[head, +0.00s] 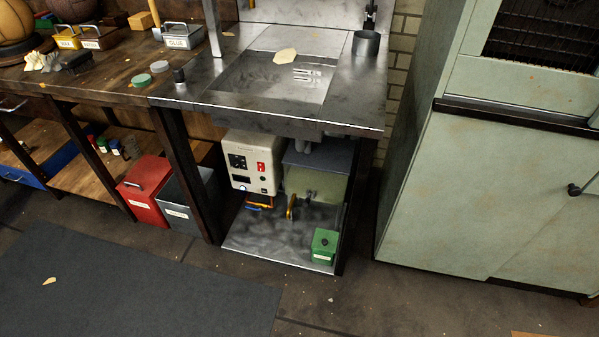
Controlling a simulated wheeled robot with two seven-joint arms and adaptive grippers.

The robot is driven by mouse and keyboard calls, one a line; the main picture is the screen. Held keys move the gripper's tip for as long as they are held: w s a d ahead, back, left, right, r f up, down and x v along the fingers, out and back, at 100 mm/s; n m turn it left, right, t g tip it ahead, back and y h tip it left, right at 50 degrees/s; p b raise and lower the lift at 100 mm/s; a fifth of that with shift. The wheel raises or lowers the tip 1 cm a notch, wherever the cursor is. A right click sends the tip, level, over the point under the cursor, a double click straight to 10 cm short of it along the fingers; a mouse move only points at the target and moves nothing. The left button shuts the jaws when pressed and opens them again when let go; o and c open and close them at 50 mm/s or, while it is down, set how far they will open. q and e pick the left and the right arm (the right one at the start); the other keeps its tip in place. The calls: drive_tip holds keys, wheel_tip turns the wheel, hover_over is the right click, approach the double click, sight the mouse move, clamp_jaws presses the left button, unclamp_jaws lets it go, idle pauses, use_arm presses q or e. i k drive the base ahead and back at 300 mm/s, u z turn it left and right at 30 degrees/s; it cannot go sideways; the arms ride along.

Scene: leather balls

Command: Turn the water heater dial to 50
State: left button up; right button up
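The water heater (251,163) is a cream box under the metal sink bench, in the open space below the basin. Its front faces me and has a black panel at upper left, a red part at right and small dark round parts. A pale round knob (241,188) sits low on its front, perhaps the dial. Any numbers or setting are too small to read. Neither of my grippers is in the head view.
The sink bench (355,112) overhangs the heater, with dark legs beside it. A green canister (324,246) stands on the lower shelf. Red (144,188) and grey bins (187,203) stand left. A large pale green cabinet (470,180) stands right.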

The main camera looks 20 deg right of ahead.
sight(237, 163)
drive_tip(key=z, duration=0.8)
drive_tip(key=i, duration=0.95)
drive_tip(key=u, duration=1.2)
drive_tip(key=i, duration=0.7)
drive_tip(key=u, duration=0.85)
